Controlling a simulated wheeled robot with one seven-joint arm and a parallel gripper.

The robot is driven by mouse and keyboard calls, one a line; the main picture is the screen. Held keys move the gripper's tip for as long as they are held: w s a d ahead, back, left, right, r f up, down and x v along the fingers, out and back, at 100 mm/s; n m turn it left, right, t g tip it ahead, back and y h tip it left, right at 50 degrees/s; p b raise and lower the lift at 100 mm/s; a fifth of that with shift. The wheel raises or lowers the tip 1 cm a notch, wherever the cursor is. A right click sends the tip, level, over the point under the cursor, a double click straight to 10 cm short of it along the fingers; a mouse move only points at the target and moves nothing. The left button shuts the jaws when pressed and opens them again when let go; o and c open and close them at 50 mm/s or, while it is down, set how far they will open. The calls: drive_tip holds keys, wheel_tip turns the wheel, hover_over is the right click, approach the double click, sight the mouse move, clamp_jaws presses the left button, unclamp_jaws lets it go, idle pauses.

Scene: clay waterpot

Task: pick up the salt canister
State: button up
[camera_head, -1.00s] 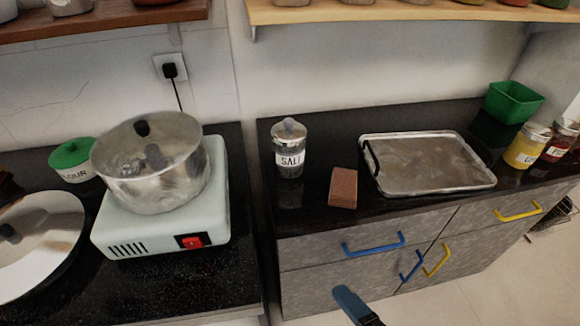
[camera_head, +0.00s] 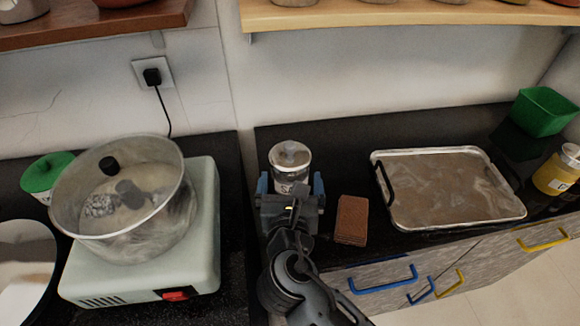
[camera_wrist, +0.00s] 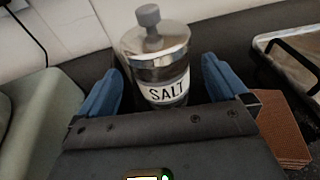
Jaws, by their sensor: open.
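The salt canister (camera_head: 290,158) is a clear jar with a metal lid, a grey knob and a white SALT label. It stands upright on the black counter. In the wrist view the canister (camera_wrist: 158,62) is straight ahead, between the two blue fingers. My gripper (camera_head: 290,184) is open around it, with one finger to its left and one to its right. In the wrist view my gripper (camera_wrist: 165,88) shows a gap at the left finger and a gap at the right one. The canister's lower part is hidden behind the gripper body.
A brown block (camera_head: 351,220) lies just right of my gripper. A metal tray (camera_head: 398,222) with black handles lies farther right. A pot (camera_head: 130,225) sits on a pale green hotplate (camera_head: 205,225) at left. A wooden shelf (camera_head: 400,14) hangs above the counter.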

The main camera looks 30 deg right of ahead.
drive_tip(key=shift+p+x, duration=0.3)
drive_tip(key=shift+x, duration=2.85)
drive_tip(key=shift+a, duration=0.1)
drive_tip(key=c, duration=1.3)
drive_tip(key=shift+r, duration=0.1)
drive_tip(key=shift+c, duration=0.5)
